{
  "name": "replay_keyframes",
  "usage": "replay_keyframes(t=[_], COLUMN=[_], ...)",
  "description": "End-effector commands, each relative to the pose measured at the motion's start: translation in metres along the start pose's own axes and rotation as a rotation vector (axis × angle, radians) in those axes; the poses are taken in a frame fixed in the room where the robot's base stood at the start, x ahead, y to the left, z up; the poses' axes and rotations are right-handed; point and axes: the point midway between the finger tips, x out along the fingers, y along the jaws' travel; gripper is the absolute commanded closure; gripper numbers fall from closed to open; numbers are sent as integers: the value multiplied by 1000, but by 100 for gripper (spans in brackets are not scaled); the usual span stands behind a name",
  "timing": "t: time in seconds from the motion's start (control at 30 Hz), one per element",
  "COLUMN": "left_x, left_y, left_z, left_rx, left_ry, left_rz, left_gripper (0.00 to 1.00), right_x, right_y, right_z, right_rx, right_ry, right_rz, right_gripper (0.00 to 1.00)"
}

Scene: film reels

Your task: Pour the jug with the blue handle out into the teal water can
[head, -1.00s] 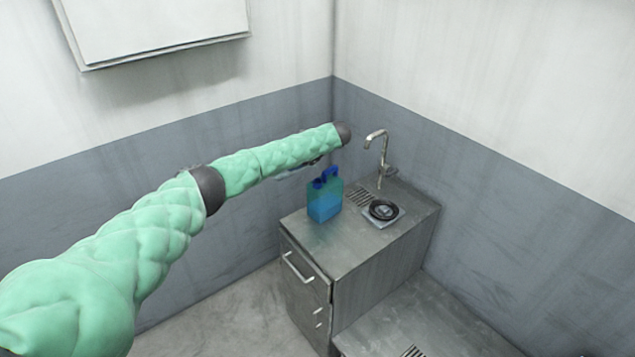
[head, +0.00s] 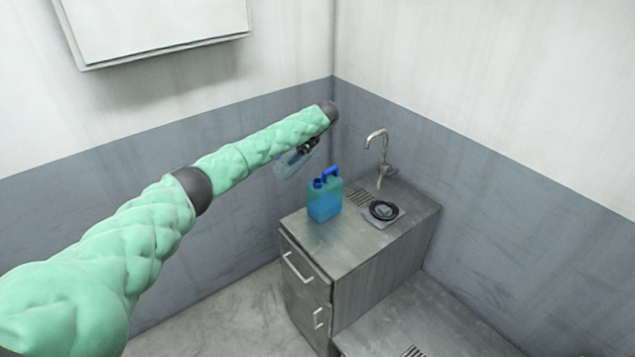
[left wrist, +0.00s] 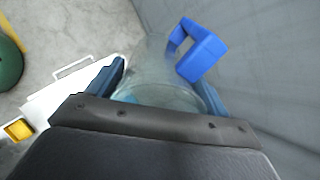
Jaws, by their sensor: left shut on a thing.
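The teal water can (head: 325,206), a translucent container with a blue handle and cap, stands upright on the grey cabinet top. My left gripper (head: 306,147) is left of and above it, shut on the clear jug (head: 284,165), which hangs beyond the cabinet's left edge, apart from the can. In the left wrist view the gripper (left wrist: 160,88) has the clear jug (left wrist: 155,72) between its fingers, with the blue handle (left wrist: 203,54) at the jug's far right. The jug looks slanted; how much it holds cannot be told. My right gripper is not in view.
A tap (head: 379,155) and a dark round coil (head: 383,210) are on the cabinet top (head: 345,238), right of the can. Walls meet close behind. In the left wrist view a white cabinet (left wrist: 93,73) and a green object (left wrist: 10,62) show at left.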

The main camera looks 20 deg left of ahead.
Motion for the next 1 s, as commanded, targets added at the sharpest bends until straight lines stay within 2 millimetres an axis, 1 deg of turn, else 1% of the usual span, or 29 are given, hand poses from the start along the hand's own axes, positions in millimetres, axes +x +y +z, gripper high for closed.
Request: replay_keyframes(t=[0.5,0.87,1.0], left_x=[-11,-11,-13], left_y=[-5,-5,-5], left_z=[12,12,13], left_rx=[0,0,-1], left_ry=[147,157,202], left_rz=[59,63,83], left_gripper=[74,74,74], right_x=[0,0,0], right_y=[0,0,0], right_z=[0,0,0], right_rx=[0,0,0], right_ry=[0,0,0], right_rz=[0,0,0], right_gripper=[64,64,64])
